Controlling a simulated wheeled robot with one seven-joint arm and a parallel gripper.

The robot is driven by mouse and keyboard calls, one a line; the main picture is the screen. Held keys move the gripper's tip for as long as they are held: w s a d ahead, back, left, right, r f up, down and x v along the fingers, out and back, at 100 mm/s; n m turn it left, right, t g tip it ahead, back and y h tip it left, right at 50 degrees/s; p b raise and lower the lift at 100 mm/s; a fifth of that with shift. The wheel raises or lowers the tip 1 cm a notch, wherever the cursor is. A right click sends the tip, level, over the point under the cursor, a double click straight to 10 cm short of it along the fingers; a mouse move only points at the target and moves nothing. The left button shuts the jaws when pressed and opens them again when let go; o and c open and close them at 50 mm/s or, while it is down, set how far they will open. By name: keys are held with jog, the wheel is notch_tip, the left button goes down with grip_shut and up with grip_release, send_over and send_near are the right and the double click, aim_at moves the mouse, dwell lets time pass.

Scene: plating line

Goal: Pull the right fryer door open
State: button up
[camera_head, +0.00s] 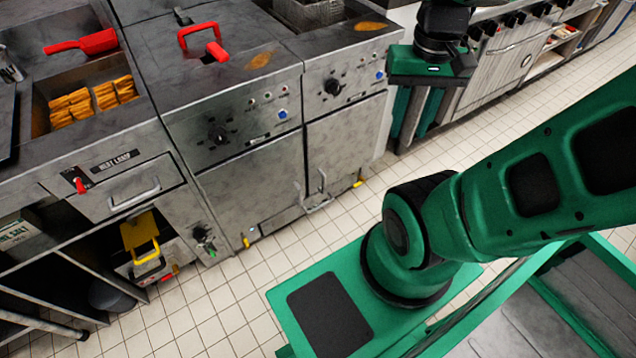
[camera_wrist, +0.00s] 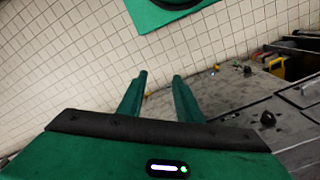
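The right fryer door (camera_head: 345,140) is a grey metal panel under the right control panel, and it looks shut. Its upright bar handle (camera_head: 323,184) is low on its left side, beside the left fryer door's handle (camera_head: 300,196). My gripper (camera_head: 412,132) hangs to the right of the fryer, apart from both handles.
The left fryer door (camera_head: 250,185) is shut. A heat lamp drawer (camera_head: 130,187) and an open shelf with a yellow-handled item (camera_head: 140,235) are at left. An oven-like unit (camera_head: 505,65) stands behind my gripper. Tiled floor (camera_head: 225,305) is clear before the fryer.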

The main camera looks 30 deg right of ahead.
jog(key=t+h, duration=0.3)
send_over(324, 179)
jog(key=s+d, duration=0.2)
jog(key=s, duration=0.1)
notch_tip(324, 179, down, 36)
jog(key=shift+t, duration=0.4)
jog(key=w+f, duration=0.1)
jog(key=f, duration=0.8)
jog(key=w+a+f, duration=0.1)
jog(key=f, duration=0.7)
jog(key=w+f, duration=0.1)
jog(key=f, duration=0.8)
jog(key=shift+w+a+f, duration=0.3)
jog(key=shift+w+a, duration=0.05)
jog(key=shift+w, duration=0.05)
